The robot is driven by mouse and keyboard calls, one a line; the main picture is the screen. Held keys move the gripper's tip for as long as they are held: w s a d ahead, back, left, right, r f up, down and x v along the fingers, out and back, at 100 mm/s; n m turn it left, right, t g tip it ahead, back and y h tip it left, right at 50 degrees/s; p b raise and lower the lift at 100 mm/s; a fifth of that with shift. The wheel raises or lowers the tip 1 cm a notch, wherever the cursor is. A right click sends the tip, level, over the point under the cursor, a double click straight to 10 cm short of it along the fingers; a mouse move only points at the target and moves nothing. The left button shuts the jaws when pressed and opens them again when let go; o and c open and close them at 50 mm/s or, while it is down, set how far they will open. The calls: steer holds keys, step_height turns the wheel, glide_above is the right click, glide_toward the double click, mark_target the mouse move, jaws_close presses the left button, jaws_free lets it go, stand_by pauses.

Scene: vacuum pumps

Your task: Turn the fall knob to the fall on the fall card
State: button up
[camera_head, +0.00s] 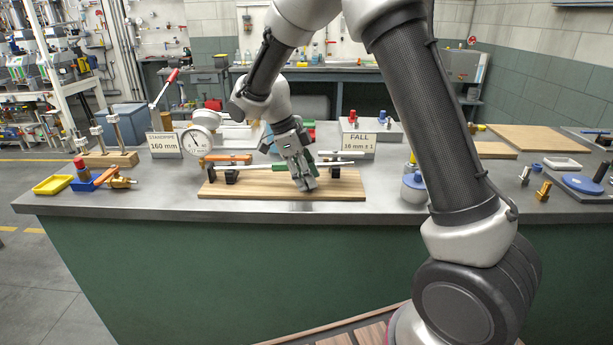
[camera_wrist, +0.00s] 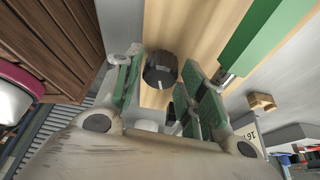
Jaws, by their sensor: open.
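The fall card (camera_head: 360,141) stands behind the wooden board and reads "FALL 16 mm ± 1". A dark, ridged round knob (camera_wrist: 160,72) with a pale mark shows in the wrist view over the light wood. In the head view it is hidden by my gripper (camera_head: 305,182), which points down at the front of the wooden board (camera_head: 225,190). My gripper (camera_wrist: 162,82) is open, with one green finger on each side of the knob. A gap shows beside each finger; I cannot tell the height difference.
A green bar (camera_wrist: 258,42) runs close to my right finger in the wrist view. On the board, a long rod with green (camera_head: 270,167) rests on black supports. A standpipe card (camera_head: 164,146), reading 160 mm, and a dial gauge (camera_head: 196,140) stand at left. The front bench edge is clear.

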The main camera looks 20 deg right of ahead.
steer(key=v, duration=1.2)
steer(key=shift+d, duration=0.15)
